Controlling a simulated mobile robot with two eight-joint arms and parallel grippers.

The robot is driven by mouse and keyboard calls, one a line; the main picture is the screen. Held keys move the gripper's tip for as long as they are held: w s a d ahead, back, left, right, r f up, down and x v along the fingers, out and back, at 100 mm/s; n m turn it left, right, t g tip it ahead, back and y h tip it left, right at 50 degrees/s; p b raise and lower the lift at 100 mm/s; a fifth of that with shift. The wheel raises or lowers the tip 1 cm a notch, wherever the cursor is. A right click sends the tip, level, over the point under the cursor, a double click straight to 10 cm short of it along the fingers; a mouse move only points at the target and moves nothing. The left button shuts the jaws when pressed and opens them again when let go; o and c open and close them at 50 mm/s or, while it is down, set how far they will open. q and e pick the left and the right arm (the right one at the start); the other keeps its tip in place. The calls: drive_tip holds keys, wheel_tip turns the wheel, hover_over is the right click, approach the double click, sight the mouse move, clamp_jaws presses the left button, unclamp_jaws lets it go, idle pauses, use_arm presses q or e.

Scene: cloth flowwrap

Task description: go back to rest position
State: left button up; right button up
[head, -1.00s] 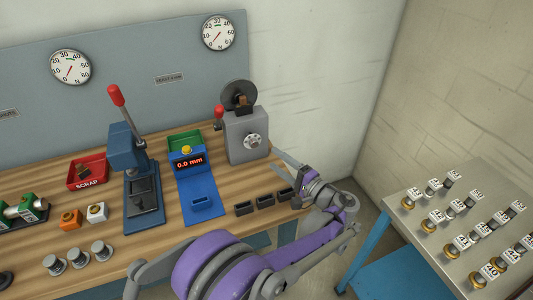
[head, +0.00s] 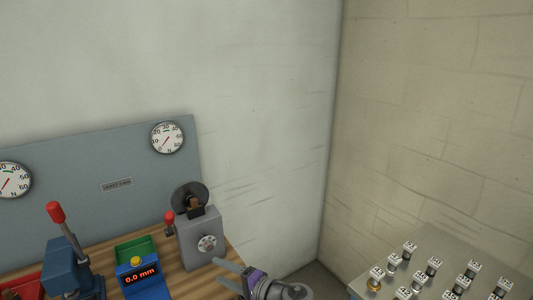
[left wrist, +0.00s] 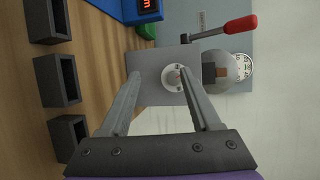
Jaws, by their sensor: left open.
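My left gripper (head: 232,276) is at the bottom of the head view, in front of the grey machine (head: 203,240) with a round dial and a dark disc on top. In the left wrist view the two fingers of the left gripper (left wrist: 162,85) are spread apart with nothing between them. The machine's grey face and dial (left wrist: 174,78) show beyond the fingertips. My right gripper is in neither view.
A blue press (head: 65,272) with a red-knobbed lever and a blue gauge reading 0.0 mm (head: 140,275) stand on the wooden bench. Several dark open blocks (left wrist: 57,80) lie beside the gripper. A metal table (head: 440,245) with labelled parts is at right.

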use_arm(q)
drive_tip(key=s+a+n+g+h+p, duration=0.1)
drive_tip(key=s+a+g+h, duration=0.15)
drive_tip(key=s+a, duration=0.4)
drive_tip(key=s+f+n+h+p, duration=0.1)
drive_tip(key=s+h, duration=0.4)
drive_tip(key=s, duration=0.5)
drive_tip(key=s+f+n+h+p, duration=0.2)
drive_tip(key=s+n+h, duration=0.3)
drive_tip(key=s, duration=0.6)
drive_tip(key=shift+d+f+h+p, duration=0.15)
drive_tip(key=shift+d+h+p, duration=0.35)
drive_tip(key=shift+p, duration=0.35)
drive_tip(key=shift+g, duration=0.25)
